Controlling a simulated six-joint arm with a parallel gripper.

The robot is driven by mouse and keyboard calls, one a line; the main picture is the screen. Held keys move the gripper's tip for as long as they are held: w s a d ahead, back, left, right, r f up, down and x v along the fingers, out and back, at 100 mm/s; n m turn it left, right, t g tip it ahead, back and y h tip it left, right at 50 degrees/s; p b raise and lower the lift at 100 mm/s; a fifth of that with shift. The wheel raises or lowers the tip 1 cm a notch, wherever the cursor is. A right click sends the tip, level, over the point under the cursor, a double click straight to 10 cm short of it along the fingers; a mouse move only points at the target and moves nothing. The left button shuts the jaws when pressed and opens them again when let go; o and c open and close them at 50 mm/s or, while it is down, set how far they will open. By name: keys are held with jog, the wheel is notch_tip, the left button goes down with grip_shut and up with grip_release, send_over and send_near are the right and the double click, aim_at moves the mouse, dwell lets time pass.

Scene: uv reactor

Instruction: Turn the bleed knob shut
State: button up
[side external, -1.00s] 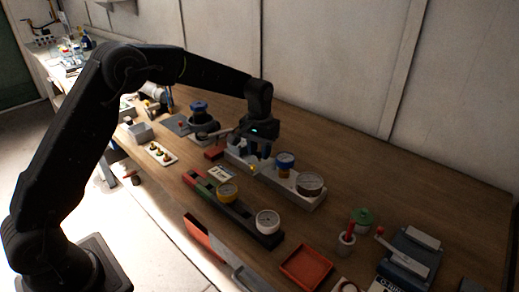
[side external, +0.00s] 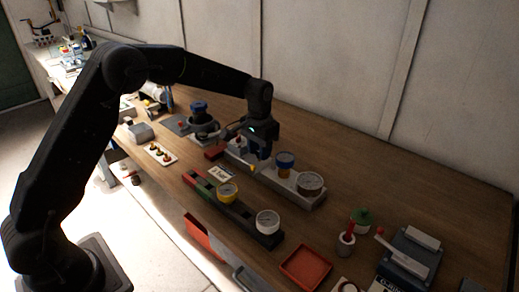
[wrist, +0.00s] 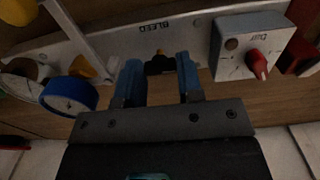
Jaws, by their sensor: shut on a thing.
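The bleed knob (wrist: 160,66) is black with a yellow part and shows between my blue fingers in the wrist view, just beside the upside-down BLEED label (wrist: 168,25) on the grey panel (wrist: 120,45). My gripper (wrist: 159,72) is shut on the knob, one finger on each side. In the side external view my gripper (side external: 258,155) is low over the long grey panel (side external: 315,201). A small yellow part shows at the fingers there, but the rest of the knob is hidden. I cannot read the knob's setting.
A lamp box (wrist: 228,62) with a red knob (wrist: 257,64) stands to the right in the wrist view. A blue-rimmed gauge (wrist: 68,95) is close on the left. A rack with a yellow gauge (side external: 228,190) stands in front; an orange tray (side external: 305,268) lies front right.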

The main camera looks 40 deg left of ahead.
jog(key=o, duration=0.9)
jog(key=shift+o, duration=0.2)
notch_tip(320, 180, up, 14)
jog(key=s+d+r+t, duration=0.1)
jog(key=s+r+t, duration=0.15)
jog(key=s, duration=0.95)
jog(key=s+d+r+t, duration=0.1)
jog(key=s+r+t, duration=0.15)
jog(key=s, duration=0.95)
jog(key=s+f, duration=0.4)
jog(key=s, duration=0.4)
jog(key=shift+d+f+t, duration=0.2)
jog(key=shift+f+t, duration=0.05)
jog(key=shift+t, duration=0.05)
